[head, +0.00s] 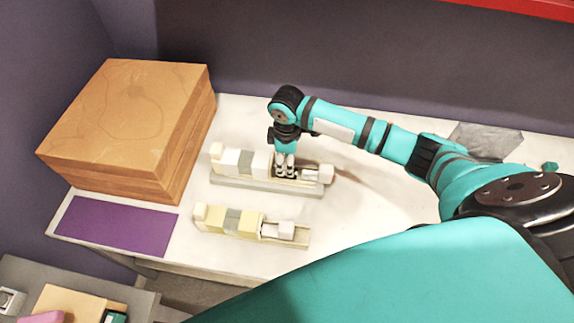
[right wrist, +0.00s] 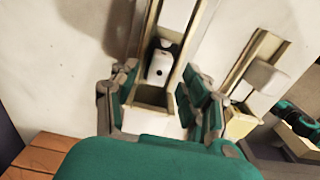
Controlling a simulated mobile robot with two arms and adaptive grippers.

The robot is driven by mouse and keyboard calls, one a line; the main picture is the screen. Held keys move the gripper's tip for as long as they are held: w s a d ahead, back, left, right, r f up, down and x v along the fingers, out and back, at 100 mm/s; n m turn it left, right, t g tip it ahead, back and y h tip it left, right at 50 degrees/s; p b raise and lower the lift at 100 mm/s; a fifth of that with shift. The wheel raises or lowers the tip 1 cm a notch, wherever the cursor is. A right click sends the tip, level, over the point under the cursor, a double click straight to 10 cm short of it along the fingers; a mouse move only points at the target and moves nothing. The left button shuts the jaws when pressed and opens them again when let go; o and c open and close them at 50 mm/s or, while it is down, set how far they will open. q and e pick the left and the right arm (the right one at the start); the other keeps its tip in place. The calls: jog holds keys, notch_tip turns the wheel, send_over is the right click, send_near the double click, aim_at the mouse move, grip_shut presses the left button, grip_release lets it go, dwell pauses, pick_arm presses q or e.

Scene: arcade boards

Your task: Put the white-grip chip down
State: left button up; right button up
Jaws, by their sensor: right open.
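My right gripper (head: 285,172) points down at the back board (head: 265,186), near the right part of its channel. It also shows in the right wrist view (right wrist: 160,85), with its fingers spread apart on either side of the channel. A small white piece with dark marks, apparently the white-grip chip (right wrist: 159,66), sits in the channel between the spread fingers. A gap shows between it and each finger. In the head view the fingers hide this spot. My left gripper is not in view.
The front board (head: 240,232) with pale yellow blocks lies parallel, nearer to me. A wooden box (head: 125,120) stands at the table's left. A purple mat (head: 115,224) lies in front of it.

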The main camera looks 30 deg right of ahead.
notch_tip(320, 180, up, 9)
jog(key=shift+r, duration=0.15)
dwell(0.4)
